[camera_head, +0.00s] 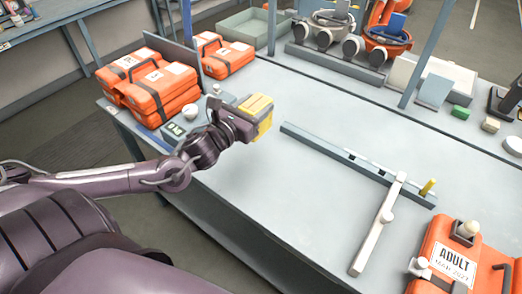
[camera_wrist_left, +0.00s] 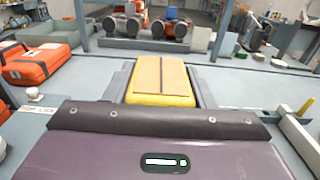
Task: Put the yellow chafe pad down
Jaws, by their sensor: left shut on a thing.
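The yellow chafe pad (camera_head: 257,108) is a yellow block with a tan top. It also shows in the left wrist view (camera_wrist_left: 160,82), between the two grey fingers. My left gripper (camera_head: 250,114) is shut on it and holds it over the left part of the grey workbench (camera_head: 270,190). I cannot tell how high the pad is above the bench. My right gripper does not show in either view.
Stacked orange cases (camera_head: 160,92) stand left of my left gripper. A long grey rail (camera_head: 340,160) and a white bar (camera_head: 378,225) lie to the right. An orange ADULT case (camera_head: 450,265) sits at the lower right. The bench front middle is clear.

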